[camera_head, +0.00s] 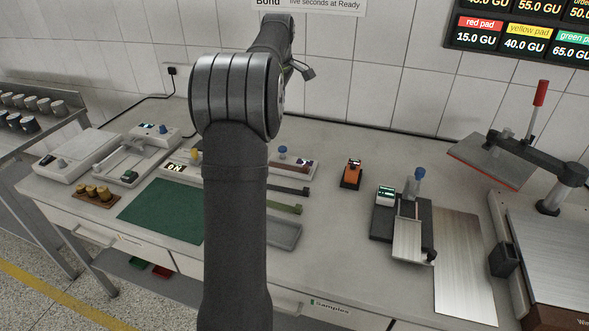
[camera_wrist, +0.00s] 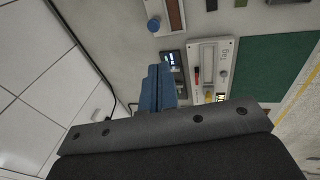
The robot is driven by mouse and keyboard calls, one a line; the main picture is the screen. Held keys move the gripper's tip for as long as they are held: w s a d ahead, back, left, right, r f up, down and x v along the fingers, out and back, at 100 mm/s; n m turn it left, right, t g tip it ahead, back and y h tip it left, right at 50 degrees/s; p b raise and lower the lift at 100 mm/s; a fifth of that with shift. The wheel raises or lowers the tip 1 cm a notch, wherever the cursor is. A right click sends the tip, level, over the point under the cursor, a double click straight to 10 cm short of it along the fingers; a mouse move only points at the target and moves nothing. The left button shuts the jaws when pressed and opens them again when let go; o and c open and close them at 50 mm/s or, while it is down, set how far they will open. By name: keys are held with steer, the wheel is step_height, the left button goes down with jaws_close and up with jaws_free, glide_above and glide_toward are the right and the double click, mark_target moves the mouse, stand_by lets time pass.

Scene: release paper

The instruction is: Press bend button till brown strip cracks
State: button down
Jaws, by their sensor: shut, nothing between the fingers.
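A brown strip (camera_head: 303,163) lies on a light device behind my arm in the head view, next to a blue knob (camera_head: 282,149). In the wrist view the brown strip (camera_wrist: 176,14) is at the top edge, with the blue knob (camera_wrist: 153,25) just left of it. I cannot tell whether this knob is the bend button, and no crack shows. My gripper (camera_wrist: 155,86) has its blue fingers shut and empty, apart from the strip and knob.
A white device (camera_wrist: 210,70) with a lit ON display stands near a green mat (camera_head: 160,209). A dark strip (camera_head: 289,190) and a green strip (camera_head: 284,208) lie beyond a grey tray (camera_head: 285,235). An orange device (camera_head: 351,174) stands right, with clear bench around it.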

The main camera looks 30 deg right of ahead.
steer(key=m+t+h, duration=0.1)
steer(key=m+h, duration=0.6)
steer(key=m, duration=0.6)
glide_above(281, 150)
step_height(281, 150, down, 11)
steer(key=shift+w, duration=0.2)
steer(key=shift+r, duration=0.15)
steer(key=shift+f, duration=4.45)
steer(key=shift+f, duration=0.1)
